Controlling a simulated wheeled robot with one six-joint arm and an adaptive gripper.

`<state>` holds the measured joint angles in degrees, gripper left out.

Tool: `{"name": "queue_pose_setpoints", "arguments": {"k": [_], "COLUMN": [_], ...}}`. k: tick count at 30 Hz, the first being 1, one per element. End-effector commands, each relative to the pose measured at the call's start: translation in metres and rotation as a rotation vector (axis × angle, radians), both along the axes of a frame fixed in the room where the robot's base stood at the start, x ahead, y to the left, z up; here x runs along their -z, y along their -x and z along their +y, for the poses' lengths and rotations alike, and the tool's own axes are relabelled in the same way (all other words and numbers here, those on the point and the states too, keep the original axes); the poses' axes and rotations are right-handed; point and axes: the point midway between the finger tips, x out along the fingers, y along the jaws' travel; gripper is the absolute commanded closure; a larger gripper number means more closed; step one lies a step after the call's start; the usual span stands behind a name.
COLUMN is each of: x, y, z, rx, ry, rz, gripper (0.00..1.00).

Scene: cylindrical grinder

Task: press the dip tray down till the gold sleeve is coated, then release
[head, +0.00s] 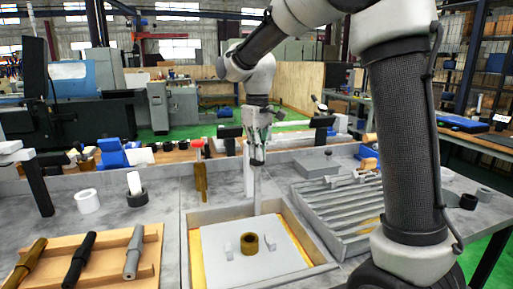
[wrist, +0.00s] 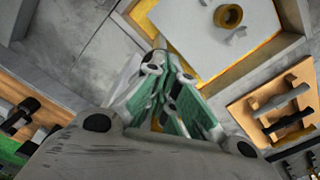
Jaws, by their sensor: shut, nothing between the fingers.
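The dip tray is a pale square plate (head: 222,268) inside a tan-edged basin, with yellow-gold showing along its edges. The gold sleeve (head: 249,243) is a short ring standing on the plate between two small grey lugs. The plate (wrist: 185,25) and the sleeve (wrist: 228,16) also show at the top of the wrist view. My gripper (head: 257,160) hangs pointing down, behind the tray in the head view, apart from the plate and the sleeve. Its fingers (wrist: 162,58) are closed and empty. How much of the sleeve is coated I cannot tell.
A wooden rack (head: 148,262) with several shafts lies left of the tray. A grey slatted tray (head: 335,205) stands on the right. White and black rings (head: 87,201) sit at the back left. A gold upright piece (head: 200,182) stands behind the basin.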

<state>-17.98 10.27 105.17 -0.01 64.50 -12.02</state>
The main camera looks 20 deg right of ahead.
Motion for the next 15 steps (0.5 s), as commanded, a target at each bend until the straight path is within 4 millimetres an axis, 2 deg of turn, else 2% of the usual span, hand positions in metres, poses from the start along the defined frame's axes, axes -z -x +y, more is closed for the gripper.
{"name": "queue_pose_setpoints", "arguments": {"k": [15], "x": [0.022], "y": [0.001], "z": [0.000], "rx": [0.000], "ry": [0.001], "rz": [0.005], "gripper": [1.00]}}
